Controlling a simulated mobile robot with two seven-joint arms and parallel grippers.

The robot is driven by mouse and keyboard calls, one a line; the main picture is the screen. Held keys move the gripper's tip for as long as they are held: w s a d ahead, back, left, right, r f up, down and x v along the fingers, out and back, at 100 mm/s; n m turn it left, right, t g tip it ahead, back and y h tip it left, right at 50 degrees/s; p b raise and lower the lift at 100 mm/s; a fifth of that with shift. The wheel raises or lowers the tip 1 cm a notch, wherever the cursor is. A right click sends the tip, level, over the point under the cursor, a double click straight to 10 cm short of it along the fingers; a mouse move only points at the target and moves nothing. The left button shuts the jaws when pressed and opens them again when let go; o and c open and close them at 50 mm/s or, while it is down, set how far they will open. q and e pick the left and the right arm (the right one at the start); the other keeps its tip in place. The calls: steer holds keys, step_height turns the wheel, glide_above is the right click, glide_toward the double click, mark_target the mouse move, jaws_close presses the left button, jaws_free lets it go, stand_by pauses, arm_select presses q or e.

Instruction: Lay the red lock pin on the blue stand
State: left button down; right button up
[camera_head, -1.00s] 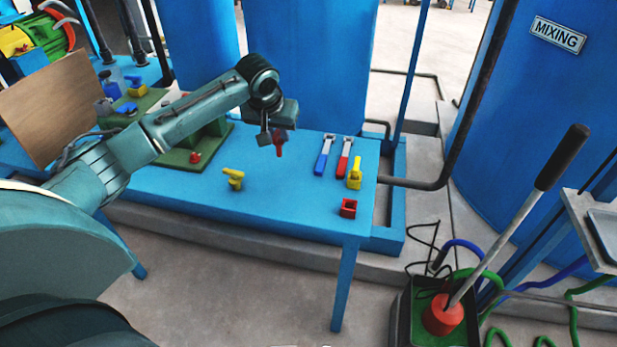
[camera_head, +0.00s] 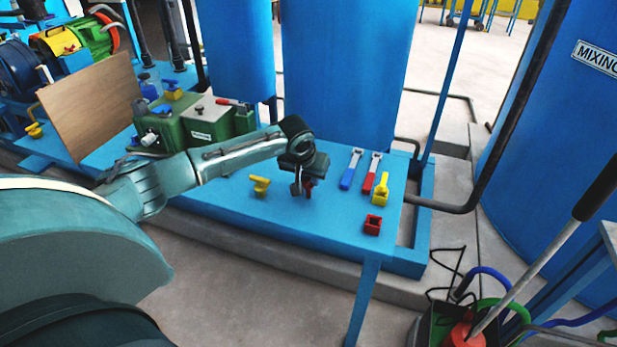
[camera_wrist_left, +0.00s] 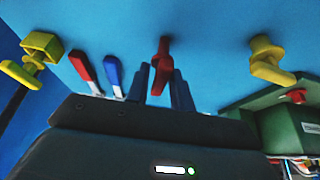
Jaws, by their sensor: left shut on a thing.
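The blue stand (camera_head: 335,222) is a blue table-like top. My left gripper (camera_head: 302,188) is low over its middle, pointing down. It is shut on the red lock pin (camera_head: 310,186), which is mostly hidden behind the fingers in the head view. In the left wrist view the red lock pin (camera_wrist_left: 162,60) sits between the two blue-grey fingers of the gripper (camera_wrist_left: 161,88), with the blue top behind it. I cannot tell whether the pin touches the top. My right gripper is not in view.
A yellow valve piece (camera_head: 260,186) stands left of the gripper. To the right lie a blue-handled tool (camera_head: 349,172), a red-handled tool (camera_head: 371,175), a yellow piece (camera_head: 381,190) and a red square piece (camera_head: 373,225). A green box (camera_head: 205,122) stands back left. The front middle is clear.

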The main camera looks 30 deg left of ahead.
arm_select(q)
steer(key=shift+f, duration=0.1)
steer(key=c, duration=1.2)
jaws_free()
